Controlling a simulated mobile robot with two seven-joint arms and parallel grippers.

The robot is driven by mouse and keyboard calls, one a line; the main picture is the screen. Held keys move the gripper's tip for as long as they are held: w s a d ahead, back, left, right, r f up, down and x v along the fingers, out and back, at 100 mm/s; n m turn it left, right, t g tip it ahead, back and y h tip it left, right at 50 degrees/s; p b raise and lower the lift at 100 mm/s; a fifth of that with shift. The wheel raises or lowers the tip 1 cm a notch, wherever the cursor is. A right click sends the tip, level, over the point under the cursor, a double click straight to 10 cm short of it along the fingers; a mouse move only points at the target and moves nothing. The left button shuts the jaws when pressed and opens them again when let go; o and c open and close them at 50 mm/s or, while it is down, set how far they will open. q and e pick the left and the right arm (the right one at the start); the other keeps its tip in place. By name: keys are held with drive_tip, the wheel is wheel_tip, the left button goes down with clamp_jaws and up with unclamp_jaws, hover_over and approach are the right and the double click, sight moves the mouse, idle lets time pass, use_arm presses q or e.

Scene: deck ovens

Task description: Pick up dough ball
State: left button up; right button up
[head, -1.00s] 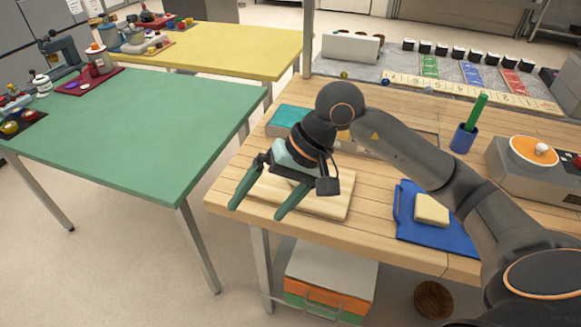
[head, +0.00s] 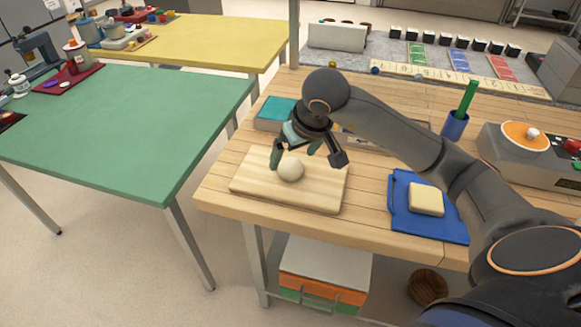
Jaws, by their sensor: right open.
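A round, pale dough ball (head: 291,169) sits on a light wooden board (head: 250,185) near the left end of the wooden table. My right gripper (head: 293,160) is over the board, just behind the ball and close to it. Its green fingers are open. One finger shows left of and behind the ball; the other is partly hidden by the gripper and wrist. I cannot tell whether a finger touches the ball. My left gripper is not in view.
A blue mat (head: 405,222) with a yellow block (head: 426,199) lies right of the board. A teal box (head: 274,113) is behind it. A blue cup (head: 455,126) with a green stick and a scale (head: 505,150) stand farther right. A green table (head: 130,130) is left, across a gap.

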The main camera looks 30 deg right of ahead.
sight(289, 168)
drive_tip(key=x, duration=0.4)
drive_tip(key=shift+s+d+f, duration=0.1)
drive_tip(key=shift+c, duration=0.2)
drive_tip(key=c, duration=1.3)
